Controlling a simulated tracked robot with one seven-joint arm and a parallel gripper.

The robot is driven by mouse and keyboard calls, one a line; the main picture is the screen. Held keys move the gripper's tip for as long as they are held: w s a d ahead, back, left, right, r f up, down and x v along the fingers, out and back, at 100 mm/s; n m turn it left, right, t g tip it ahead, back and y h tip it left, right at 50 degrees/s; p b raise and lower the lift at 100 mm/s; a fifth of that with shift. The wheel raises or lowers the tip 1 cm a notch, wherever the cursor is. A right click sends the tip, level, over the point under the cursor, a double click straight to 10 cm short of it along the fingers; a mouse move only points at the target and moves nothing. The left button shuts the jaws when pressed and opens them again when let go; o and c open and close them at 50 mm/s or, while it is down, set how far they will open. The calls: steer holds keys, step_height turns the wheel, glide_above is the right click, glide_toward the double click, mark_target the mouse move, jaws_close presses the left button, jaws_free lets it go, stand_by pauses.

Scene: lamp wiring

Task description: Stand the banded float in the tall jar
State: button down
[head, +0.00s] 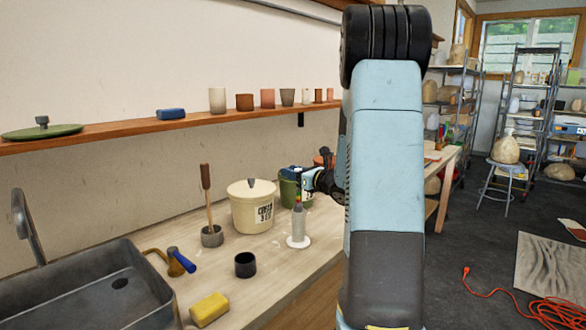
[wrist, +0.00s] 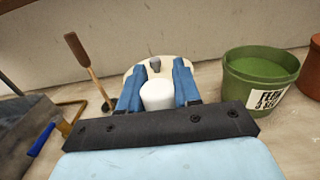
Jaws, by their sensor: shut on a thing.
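The banded float (head: 297,200) is a slim upright rod with coloured bands, seen small in the head view. My gripper (head: 305,182) is shut on its upper part. In the wrist view my two blue fingers (wrist: 158,85) lie on either side of a white rounded piece (wrist: 157,97), which appears to be the float's top. The tall jar (head: 298,227) is a narrow pale cylinder on a wide white foot, standing on the counter directly below the float. The float's lower end meets the jar's mouth in the picture; I cannot tell how far inside it is.
A cream lidded bucket (head: 252,212) and a green bucket (head: 288,190) stand just behind.

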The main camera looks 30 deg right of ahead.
steer(key=shift+f, duration=2.9)
steer(key=c, duration=0.7)
jaws_free()
steer(key=v, duration=1.3)
steer(key=shift+s+d, duration=0.1)
steer(key=shift+s, duration=0.25)
